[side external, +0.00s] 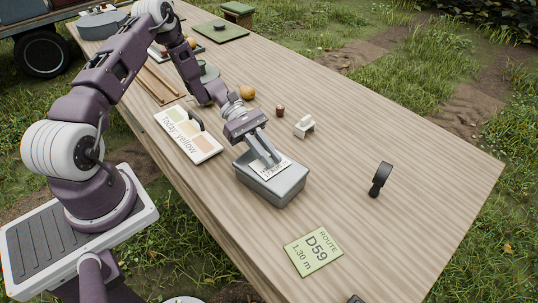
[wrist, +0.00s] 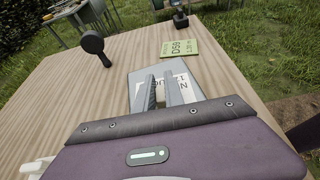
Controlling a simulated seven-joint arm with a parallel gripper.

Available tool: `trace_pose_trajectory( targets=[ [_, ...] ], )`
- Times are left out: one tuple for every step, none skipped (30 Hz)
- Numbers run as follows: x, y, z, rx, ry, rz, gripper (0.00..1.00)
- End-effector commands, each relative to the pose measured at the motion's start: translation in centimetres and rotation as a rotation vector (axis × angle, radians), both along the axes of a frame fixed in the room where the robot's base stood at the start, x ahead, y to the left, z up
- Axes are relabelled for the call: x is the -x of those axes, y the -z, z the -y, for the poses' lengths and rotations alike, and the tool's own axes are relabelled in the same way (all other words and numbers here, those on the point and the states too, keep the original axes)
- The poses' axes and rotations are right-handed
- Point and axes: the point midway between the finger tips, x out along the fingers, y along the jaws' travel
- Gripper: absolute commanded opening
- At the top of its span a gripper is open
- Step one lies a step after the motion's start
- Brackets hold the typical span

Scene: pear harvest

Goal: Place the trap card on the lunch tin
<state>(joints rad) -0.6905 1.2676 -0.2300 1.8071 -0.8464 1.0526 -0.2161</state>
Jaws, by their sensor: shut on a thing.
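The lunch tin (side external: 271,185) is a grey lidded box near the middle of the table in the side view. The trap card (side external: 270,171) is a white card with dark print, at the tin's lid. My gripper (side external: 274,162) is shut on the card, with its fingers reaching down over the tin. In the wrist view my gripper (wrist: 163,98) covers part of the trap card (wrist: 183,81), and the grey lid of the lunch tin (wrist: 186,67) shows around it. I cannot tell whether the card touches the lid.
A green route card (side external: 314,251) lies in front of the tin. A "Today yellow" board (side external: 188,135), a white block (side external: 304,127), a small red-brown item (side external: 280,110) and a pear (side external: 247,92) are behind. The right side is mostly clear.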

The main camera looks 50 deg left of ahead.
Motion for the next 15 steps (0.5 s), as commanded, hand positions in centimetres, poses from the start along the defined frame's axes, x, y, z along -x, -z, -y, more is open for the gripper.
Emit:
trace_pose_trajectory(
  targets=[
    [0.0,0.15,0.0,0.0,0.0,0.0,0.0],
    [-0.01,0.25,0.0,0.0,0.0,0.0,0.0],
    [-0.01,0.25,0.0,0.0,0.0,0.0,0.19],
    [-0.01,0.24,0.0,0.0,0.0,0.0,0.25],
    [-0.01,0.23,-0.01,0.0,0.0,0.0,0.31],
    [-0.01,0.22,-0.01,0.0,0.0,0.0,0.35],
    [-0.01,0.22,-0.01,0.0,0.0,0.0,0.35],
    [-0.01,0.22,-0.01,0.0,0.0,0.0,0.35],
    [-0.01,0.22,0.0,0.0,0.0,0.0,0.35],
    [-0.01,0.22,0.0,0.0,0.0,0.0,0.35],
    [-0.01,0.22,0.0,0.0,0.0,0.0,0.35],
    [-0.01,0.22,0.0,0.0,0.0,0.0,0.35],
    [-0.01,0.22,0.0,0.0,0.0,0.0,0.35],
    [-0.01,0.18,0.0,0.0,0.0,0.0,0.35],
    [-0.02,0.03,0.0,0.0,0.0,0.0,0.35]
  ],
)
